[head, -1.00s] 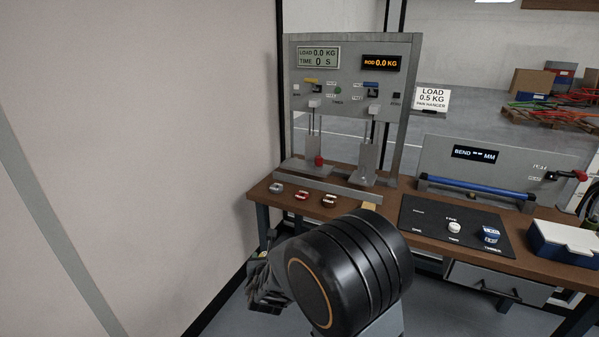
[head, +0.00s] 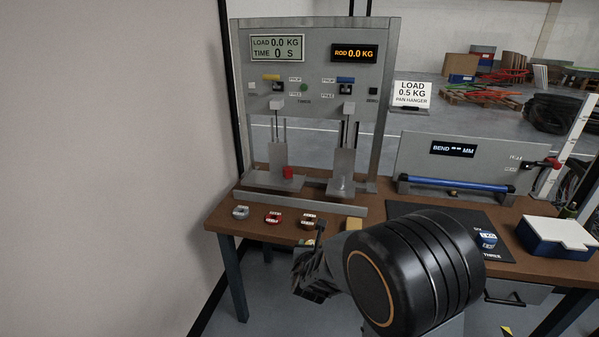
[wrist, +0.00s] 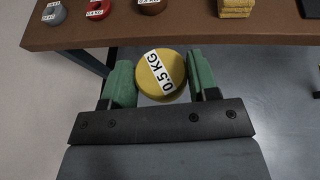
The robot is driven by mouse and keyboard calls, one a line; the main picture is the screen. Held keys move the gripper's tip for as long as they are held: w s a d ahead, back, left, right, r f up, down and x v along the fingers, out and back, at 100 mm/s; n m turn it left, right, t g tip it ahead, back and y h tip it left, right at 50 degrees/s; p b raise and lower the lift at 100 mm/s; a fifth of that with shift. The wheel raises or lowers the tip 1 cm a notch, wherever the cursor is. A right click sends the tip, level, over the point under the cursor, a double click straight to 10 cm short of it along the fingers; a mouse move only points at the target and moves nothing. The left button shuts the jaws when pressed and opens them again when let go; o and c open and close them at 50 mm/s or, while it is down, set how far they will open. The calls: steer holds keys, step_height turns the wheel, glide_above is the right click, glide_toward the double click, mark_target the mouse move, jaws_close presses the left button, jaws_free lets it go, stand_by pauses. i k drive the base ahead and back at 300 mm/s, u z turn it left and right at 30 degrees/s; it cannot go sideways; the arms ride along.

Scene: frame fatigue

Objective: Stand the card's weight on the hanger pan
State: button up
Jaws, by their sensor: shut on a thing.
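My gripper (wrist: 162,82) is shut on a round yellow weight (wrist: 152,84) marked 0.5 KG, with its green fingers on either side. The card (head: 411,93) reads LOAD 0.5 KG PAN HANGER. The grey test frame (head: 386,60) has a left hanging rod over a plate with a red block (head: 288,173), and a right rod over another plate (head: 341,187). I cannot tell for sure which part is the hanger pan.
Several weights stand along the bench's front edge: grey (head: 240,212), red (head: 273,217), brown (head: 308,221). A yellow block (head: 353,224) is beside them. A bend gauge (head: 420,150), a dark mat (head: 490,218) and a blue box (head: 556,238) lie right. A wall closes the left.

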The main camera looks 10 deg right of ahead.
mark_target(264, 174)
steer(key=z, duration=0.05)
steer(key=i, duration=0.65)
steer(key=u, duration=0.85)
steer(key=i, duration=0.6)
steer(key=u, duration=0.7)
